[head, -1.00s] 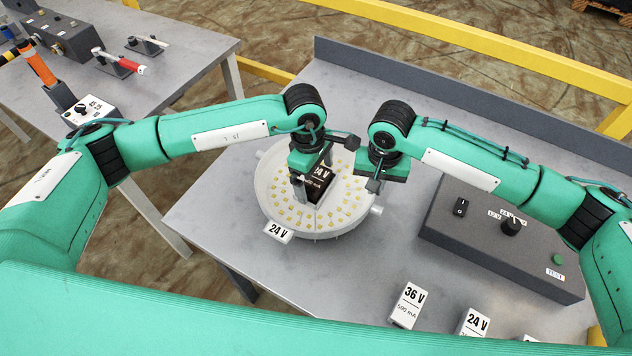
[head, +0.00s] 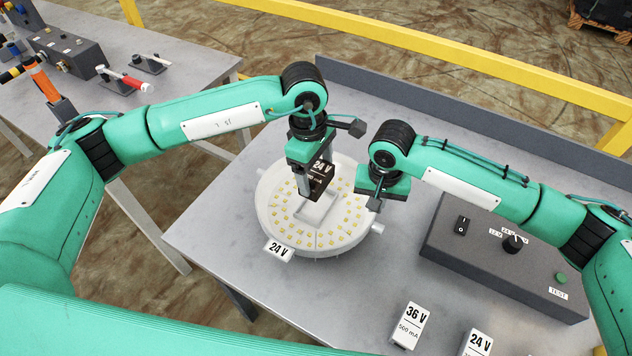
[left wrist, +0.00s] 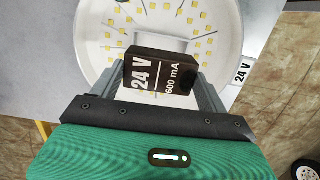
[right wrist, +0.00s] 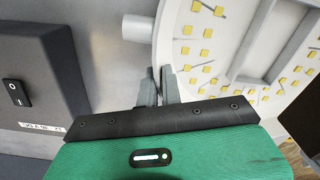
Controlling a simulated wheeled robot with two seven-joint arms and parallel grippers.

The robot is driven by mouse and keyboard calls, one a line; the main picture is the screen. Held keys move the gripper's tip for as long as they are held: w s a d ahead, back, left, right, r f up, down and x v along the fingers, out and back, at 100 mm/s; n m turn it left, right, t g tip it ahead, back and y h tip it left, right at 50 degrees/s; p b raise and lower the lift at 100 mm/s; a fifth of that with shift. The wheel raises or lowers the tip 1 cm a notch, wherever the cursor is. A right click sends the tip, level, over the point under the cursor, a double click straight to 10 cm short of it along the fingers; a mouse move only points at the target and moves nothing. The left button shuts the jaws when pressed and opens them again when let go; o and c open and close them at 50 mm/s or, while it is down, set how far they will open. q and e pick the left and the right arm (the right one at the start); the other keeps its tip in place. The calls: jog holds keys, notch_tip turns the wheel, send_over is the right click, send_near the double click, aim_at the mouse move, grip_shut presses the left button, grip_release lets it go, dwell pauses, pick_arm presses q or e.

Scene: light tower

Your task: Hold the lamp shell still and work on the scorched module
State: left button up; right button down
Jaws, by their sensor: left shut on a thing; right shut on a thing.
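The round white lamp shell (head: 338,243) lies on the bench with yellow LED squares around an empty square recess (head: 317,209). Its tag reads 24 V (head: 278,250). My left gripper (head: 312,180) is shut on the dark scorched module (head: 321,178), labelled 24 V, 600 mA, and holds it above the recess. The module also shows between the left fingers in the left wrist view (left wrist: 160,78). My right gripper (head: 375,198) is at the shell's right side; in the right wrist view its fingers (right wrist: 159,86) are closed together at the shell's rim.
White modules stand at the front of the bench, one marked 36 V (head: 410,326) and one marked 24 V (head: 478,344). A dark test box (head: 490,270) with switch, dial and green button is at the right. A second table (head: 150,100) with tools stands at the left.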

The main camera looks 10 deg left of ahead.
dwell(0.3)
jog(key=c, duration=1.5)
grip_release()
notch_tip(320, 180, up, 12)
